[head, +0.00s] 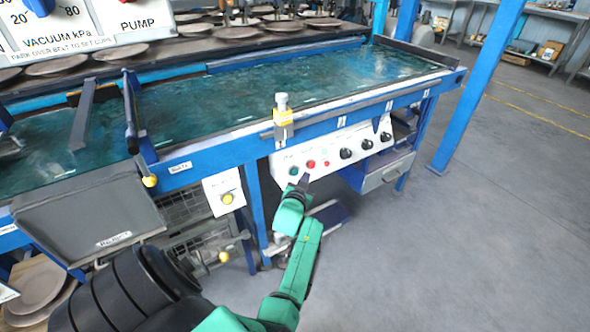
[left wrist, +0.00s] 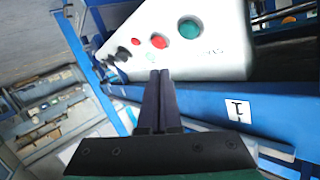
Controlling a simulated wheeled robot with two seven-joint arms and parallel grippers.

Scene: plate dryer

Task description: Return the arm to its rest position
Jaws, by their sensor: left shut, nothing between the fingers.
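My left arm is green and reaches up from the bottom of the head view. My left gripper (head: 304,180) is at the front of the white control panel (head: 350,134), near its green and red buttons. In the left wrist view the gripper (left wrist: 160,74) is shut and empty. Its dark fingertips lie over the lower edge of the panel (left wrist: 205,50), below a red button (left wrist: 158,41) and to the left of a green button (left wrist: 189,28). I cannot tell whether the tips touch the panel. My right gripper does not show.
A blue-framed table with a wet green top (head: 270,85) stands behind the panel. A grey box (head: 90,215) and a small white panel with a yellow button (head: 227,198) are to the left. A blue post (head: 478,90) stands at the right. The grey floor (head: 480,240) is clear at right.

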